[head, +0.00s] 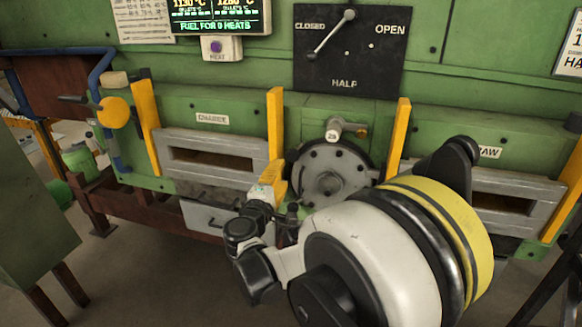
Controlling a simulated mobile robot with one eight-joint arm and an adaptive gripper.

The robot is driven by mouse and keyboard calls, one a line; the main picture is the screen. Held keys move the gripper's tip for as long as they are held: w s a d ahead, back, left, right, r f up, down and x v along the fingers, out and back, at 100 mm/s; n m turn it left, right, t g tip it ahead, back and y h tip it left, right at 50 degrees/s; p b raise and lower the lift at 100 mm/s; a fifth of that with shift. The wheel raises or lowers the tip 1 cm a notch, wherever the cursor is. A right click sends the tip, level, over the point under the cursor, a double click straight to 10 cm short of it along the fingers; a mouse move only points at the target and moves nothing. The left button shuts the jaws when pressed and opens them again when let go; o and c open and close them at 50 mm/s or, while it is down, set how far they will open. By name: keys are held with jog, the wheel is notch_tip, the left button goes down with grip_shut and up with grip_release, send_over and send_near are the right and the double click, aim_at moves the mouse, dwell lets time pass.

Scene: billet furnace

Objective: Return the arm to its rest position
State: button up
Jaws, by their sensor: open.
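My arm reaches in from the lower right, with its large white and yellow link filling much of that corner. Its thinner wrist part bends up toward the furnace front. My gripper (287,215) is small and dark at the far end, in front of the furnace below the round grey flanged cover (325,172). Its fingers are partly hidden by the wrist, and I see nothing held in it. I cannot tell whether it touches the furnace.
The green furnace has a CHARGE door (213,170) at left and another grey door (510,186) at right, partly behind my arm. Yellow posts (146,125) stick out beside them. A lever panel (350,50) is above. A green cabinet (30,215) stands at left; floor between is clear.

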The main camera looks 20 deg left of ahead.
jog(key=shift+d, duration=0.1)
jog(key=s+d+r+m+g+h, duration=0.2)
jog(key=d+m+g, duration=0.15)
jog(key=d, duration=1.05)
jog(key=s+d+r+m+g+h, duration=0.15)
jog(key=d+m, duration=0.35)
jog(key=d, duration=0.9)
jog(key=s+d+f+m+g, duration=0.1)
jog(key=s+d+m+g, duration=0.35)
jog(key=s+d, duration=0.75)
jog(key=s+d+f+m+y, duration=0.1)
jog(key=s+f+m, duration=0.1)
jog(key=s, duration=0.6)
jog(key=s+d+f+m+g+y, duration=0.1)
jog(key=s+f+m+y, duration=0.1)
jog(key=s, duration=0.5)
jog(key=shift+s+f+m, duration=0.4)
jog(key=shift+f+m, duration=0.25)
jog(key=shift+m, duration=0.45)
jog(key=shift+y, duration=0.25)
